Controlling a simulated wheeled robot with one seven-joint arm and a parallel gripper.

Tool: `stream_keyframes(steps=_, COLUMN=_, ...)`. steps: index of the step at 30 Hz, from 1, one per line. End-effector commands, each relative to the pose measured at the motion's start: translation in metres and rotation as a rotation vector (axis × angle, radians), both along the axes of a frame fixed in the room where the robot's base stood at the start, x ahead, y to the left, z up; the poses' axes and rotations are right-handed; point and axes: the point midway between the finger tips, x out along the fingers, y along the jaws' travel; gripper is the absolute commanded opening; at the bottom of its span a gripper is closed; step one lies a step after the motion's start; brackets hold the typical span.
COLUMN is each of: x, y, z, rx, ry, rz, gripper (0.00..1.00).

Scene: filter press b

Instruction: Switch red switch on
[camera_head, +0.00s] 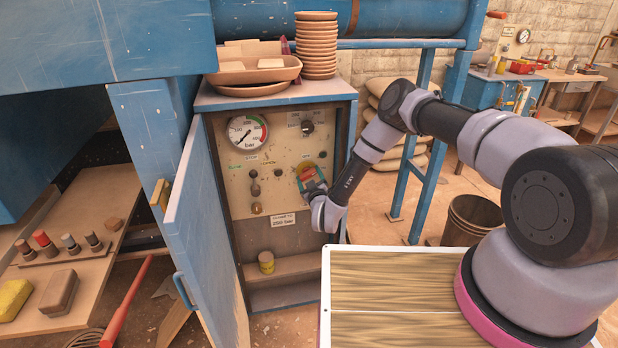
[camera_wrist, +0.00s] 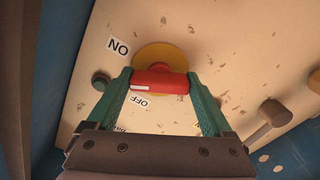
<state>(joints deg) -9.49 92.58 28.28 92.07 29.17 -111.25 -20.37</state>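The red switch (camera_wrist: 161,80) is a red bar handle on a round yellow plate (camera_wrist: 160,53). It sits on the cream panel inside the open blue cabinet. In the wrist view an ON label (camera_wrist: 119,46) lies at its upper left and an OFF label (camera_wrist: 139,100) just below it. A white mark shows on the handle's lower left part. My gripper (camera_wrist: 161,78) has its green fingers at the two ends of the handle, seemingly touching both. In the head view my gripper (camera_head: 309,178) is at the panel's right side and mostly covers the switch.
The blue cabinet door (camera_head: 200,215) stands open on the left. A dial gauge (camera_head: 247,132) and several small knobs share the panel. Stacked bowls (camera_head: 316,45) and trays stand on the cabinet top. A yellow-and-brown cylinder (camera_head: 266,262) sits on the ledge below.

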Motion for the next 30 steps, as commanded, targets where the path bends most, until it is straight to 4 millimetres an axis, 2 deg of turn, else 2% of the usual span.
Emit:
stream_keyframes(steps=11, x=-0.0004, y=-0.001, z=-0.0012, rx=0.075, ry=0.024, rz=-0.002, gripper=0.29)
stream_keyframes(steps=30, x=-0.0012, y=0.0002, z=-0.0016, rx=0.436, ry=0.128, rz=-0.001, gripper=0.29)
